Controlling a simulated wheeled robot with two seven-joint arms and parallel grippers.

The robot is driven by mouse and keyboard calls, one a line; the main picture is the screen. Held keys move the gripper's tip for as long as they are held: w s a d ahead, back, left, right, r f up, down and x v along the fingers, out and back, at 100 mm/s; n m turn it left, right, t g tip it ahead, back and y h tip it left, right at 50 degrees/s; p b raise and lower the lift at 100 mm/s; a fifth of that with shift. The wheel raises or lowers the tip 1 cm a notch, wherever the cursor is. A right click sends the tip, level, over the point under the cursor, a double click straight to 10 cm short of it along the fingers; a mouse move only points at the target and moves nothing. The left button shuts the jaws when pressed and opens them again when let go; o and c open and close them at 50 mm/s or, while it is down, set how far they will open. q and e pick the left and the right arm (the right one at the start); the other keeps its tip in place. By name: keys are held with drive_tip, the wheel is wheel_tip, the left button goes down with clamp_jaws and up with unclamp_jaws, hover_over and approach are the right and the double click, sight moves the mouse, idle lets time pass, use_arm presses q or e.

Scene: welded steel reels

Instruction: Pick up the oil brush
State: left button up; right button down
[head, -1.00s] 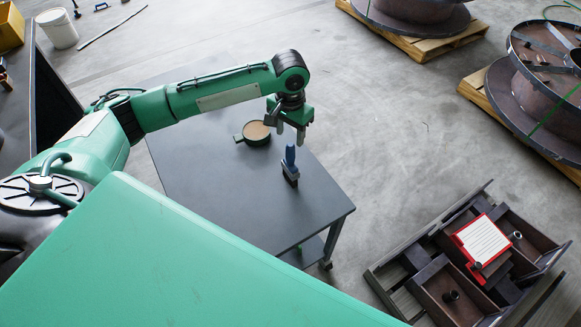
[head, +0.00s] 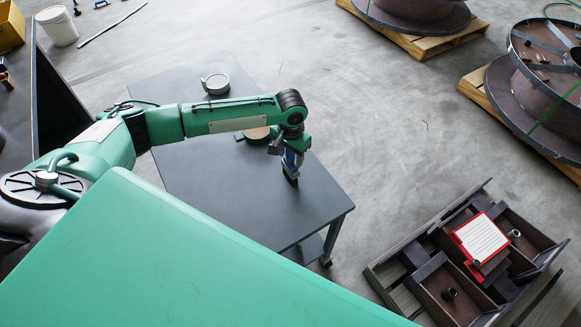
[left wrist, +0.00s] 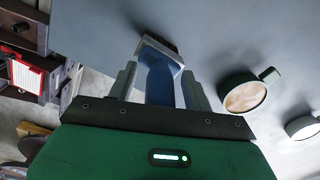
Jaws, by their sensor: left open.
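The oil brush (head: 290,170) stands on the dark table (head: 235,205), partly hidden by my left gripper in the head view. In the left wrist view its blue handle (left wrist: 158,78) lies between the two fingers, with a pale collar and dark bristles beyond. My left gripper (head: 284,152) is over the brush with its jaws open, a finger on each side of the handle. It also shows in the left wrist view (left wrist: 157,85). My right gripper is not in view.
A green cup with tan contents (left wrist: 245,97) stands near the brush. A grey round container (head: 216,84) is farther back on the table. A steel frame with a red-edged sheet (head: 481,240) lies at the right. Reels on pallets (head: 425,45) stand at the back right.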

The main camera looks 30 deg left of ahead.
use_arm(q)
drive_tip(key=c, duration=1.1)
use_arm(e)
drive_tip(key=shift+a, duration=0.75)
use_arm(q)
drive_tip(key=shift+r, duration=0.15)
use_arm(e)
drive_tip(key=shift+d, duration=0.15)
